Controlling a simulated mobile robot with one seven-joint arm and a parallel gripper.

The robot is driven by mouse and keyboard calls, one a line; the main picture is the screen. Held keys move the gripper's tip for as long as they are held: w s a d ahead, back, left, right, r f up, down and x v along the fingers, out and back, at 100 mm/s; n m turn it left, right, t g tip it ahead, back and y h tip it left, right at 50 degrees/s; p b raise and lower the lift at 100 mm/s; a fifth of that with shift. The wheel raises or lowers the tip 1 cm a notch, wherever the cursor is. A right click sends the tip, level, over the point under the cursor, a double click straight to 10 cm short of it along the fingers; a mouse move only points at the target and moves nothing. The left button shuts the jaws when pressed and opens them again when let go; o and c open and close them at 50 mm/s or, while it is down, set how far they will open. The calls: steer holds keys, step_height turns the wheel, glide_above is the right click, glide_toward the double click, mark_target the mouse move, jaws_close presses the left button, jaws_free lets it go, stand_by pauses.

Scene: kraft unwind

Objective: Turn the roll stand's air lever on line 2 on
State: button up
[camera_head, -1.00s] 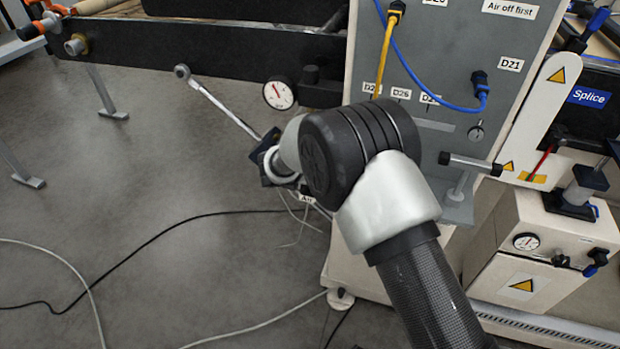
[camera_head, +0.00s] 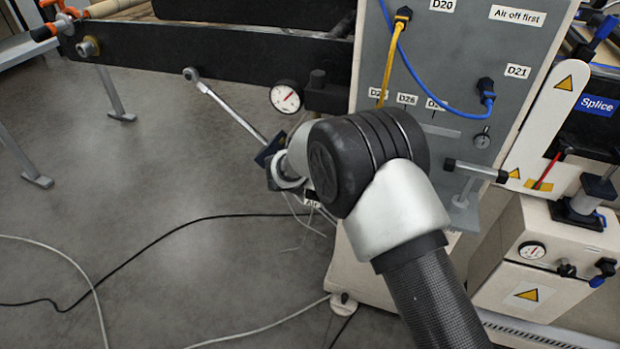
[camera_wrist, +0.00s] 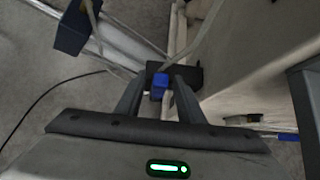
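A small blue lever handle (camera_wrist: 160,84) shows in the wrist view in front of a dark block (camera_wrist: 188,76). I take it for the air lever, though no label is readable there. My gripper (camera_wrist: 160,88) has its two dark fingers apart, one on each side of the blue handle, with a visible gap on both sides. Whether the handle lies fully between the fingertips or just beyond them I cannot tell. In the head view my own arm hides the gripper and the lever. A partly covered "Air" label (camera_head: 312,199) shows just below my wrist.
A dark blue block (camera_wrist: 76,30) stands at the wrist view's upper left. In the head view, a pressure gauge (camera_head: 286,97), a silver rod (camera_head: 230,108) and a grey panel (camera_head: 460,60) with blue and yellow cables surround my arm. Cables lie on the open floor (camera_head: 150,180) at left.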

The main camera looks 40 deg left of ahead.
steer(key=p+v, duration=0.3)
steer(key=v, duration=1.4)
steer(key=shift+s+r, duration=0.1)
steer(key=shift+s, duration=0.05)
